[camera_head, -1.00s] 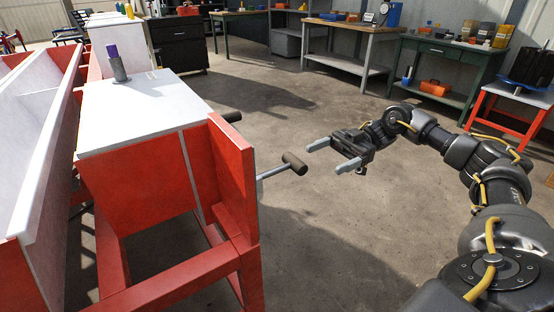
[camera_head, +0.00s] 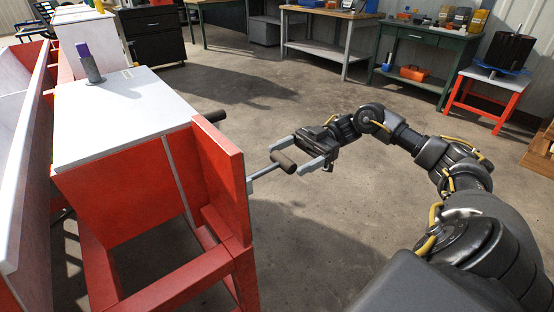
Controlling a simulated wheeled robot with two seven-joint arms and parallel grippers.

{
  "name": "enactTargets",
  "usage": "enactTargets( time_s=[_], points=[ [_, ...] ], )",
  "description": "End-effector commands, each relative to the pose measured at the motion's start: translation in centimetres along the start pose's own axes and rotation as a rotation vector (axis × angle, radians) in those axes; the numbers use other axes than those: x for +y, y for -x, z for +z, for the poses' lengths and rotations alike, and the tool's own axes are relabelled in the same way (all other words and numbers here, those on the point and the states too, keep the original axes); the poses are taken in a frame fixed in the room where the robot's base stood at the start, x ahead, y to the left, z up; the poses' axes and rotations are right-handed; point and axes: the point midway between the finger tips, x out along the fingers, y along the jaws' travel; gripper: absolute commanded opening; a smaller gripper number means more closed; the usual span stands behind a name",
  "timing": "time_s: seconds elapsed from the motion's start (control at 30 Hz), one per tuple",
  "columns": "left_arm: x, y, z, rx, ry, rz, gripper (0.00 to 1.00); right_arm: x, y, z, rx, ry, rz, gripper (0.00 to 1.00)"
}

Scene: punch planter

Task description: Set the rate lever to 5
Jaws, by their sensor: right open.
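A lever with a pale rod and a dark brown cylindrical grip (camera_head: 283,162) sticks out to the right from the red end panel of the planter (camera_head: 218,175). My right gripper (camera_head: 293,156) is open, its two pale fingers pointing left at the grip. The fingertips appear at or just beside the grip, one beyond it and one nearer; I cannot tell whether they touch it. A second dark grip (camera_head: 214,116) shows farther back, partly hidden by the panel. No scale or number is readable. My left gripper is out of view.
A grey holder with a purple top (camera_head: 88,65) stands on the planter's white lid (camera_head: 125,115). Bare concrete floor (camera_head: 340,225) lies right of the planter. Workbenches and a red-legged stand (camera_head: 483,98) are at the back, well away.

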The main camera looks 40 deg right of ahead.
Motion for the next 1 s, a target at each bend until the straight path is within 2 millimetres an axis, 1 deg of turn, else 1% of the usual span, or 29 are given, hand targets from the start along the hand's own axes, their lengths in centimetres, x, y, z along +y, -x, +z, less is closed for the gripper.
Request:
enactTargets(
  time_s=[0.03, 0.1, 0.3, 0.43, 0.67, 0.77, 1.0],
  points=[
    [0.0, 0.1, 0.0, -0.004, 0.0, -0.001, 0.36, -0.1, -1.1, 0.1, 0.004, 0.001, -0.006, 0.84],
    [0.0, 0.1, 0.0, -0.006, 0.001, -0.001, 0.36, -0.1, -2.2, 0.0, 0.004, 0.001, -0.004, 0.84],
    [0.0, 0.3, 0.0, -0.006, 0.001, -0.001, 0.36, 0.0, -4.2, 0.1, 0.001, 0.001, -0.003, 0.84],
    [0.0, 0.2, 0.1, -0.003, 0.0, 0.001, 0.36, 0.0, -4.7, 0.0, 0.001, 0.001, -0.002, 0.84],
    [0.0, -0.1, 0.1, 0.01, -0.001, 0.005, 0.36, 0.1, -4.7, 0.0, 0.001, 0.001, -0.002, 0.84],
    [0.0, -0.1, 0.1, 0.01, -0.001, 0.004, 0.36, 0.1, -4.7, 0.0, 0.001, 0.001, -0.002, 0.73],
    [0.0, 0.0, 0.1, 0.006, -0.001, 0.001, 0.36, 0.1, -4.7, 0.0, 0.001, 0.001, -0.002, 0.42]
  ],
)
